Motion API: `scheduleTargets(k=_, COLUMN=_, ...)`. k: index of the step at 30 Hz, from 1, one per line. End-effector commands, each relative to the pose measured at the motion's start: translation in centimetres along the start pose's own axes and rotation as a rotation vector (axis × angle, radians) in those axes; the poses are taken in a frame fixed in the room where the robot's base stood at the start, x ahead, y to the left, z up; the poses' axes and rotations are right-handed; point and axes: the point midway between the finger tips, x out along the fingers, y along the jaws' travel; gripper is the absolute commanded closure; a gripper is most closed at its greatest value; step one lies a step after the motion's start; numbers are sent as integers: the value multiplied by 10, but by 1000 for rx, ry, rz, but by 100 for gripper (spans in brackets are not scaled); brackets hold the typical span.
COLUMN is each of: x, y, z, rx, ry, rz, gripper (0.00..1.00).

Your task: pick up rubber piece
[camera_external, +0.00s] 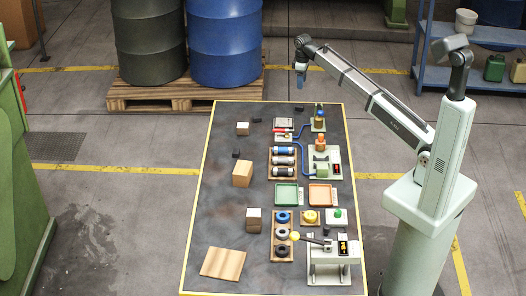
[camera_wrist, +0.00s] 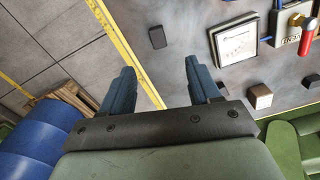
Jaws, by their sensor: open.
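Small dark rubber-like pieces lie on the table. In the external view one black piece (camera_external: 257,120) is near the far end, beside a small wooden cube. Another black piece (camera_external: 236,153) lies nearer, behind a larger wooden block. In the wrist view a flat dark piece (camera_wrist: 157,37) lies alone on the tabletop beyond my fingers, and another dark piece (camera_wrist: 309,79) shows at the right edge. My gripper (camera_external: 300,77) hangs above the table's far end, apart from everything. Its blue fingers (camera_wrist: 160,66) are spread, with nothing between them.
The dark table (camera_external: 213,205) has a yellow edge. A wooden cube (camera_external: 243,128) and a wooden block (camera_external: 242,174) stand on its left half. A blue drum (camera_external: 226,45) stands on a pallet behind.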

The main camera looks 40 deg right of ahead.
Motion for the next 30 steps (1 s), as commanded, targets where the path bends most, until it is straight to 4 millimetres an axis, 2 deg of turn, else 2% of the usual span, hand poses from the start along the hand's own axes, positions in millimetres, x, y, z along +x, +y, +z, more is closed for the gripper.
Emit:
scheduleTargets(k=5, x=2, y=0, z=0, rx=-82, ry=0, rz=0, gripper=38)
scheduleTargets(k=8, x=12, y=0, z=0, rx=-91, ry=0, rz=0, gripper=38)
scheduleTargets(k=15, x=51, y=0, z=0, rx=-89, ry=-1, rz=-1, gripper=38)
scheduleTargets(k=21, x=77, y=0, z=0, rx=-88, ry=-1, rz=-1, gripper=38)
scheduleTargets(k=30, x=89, y=1, z=-1, rx=-87, ry=0, rz=0, gripper=38)
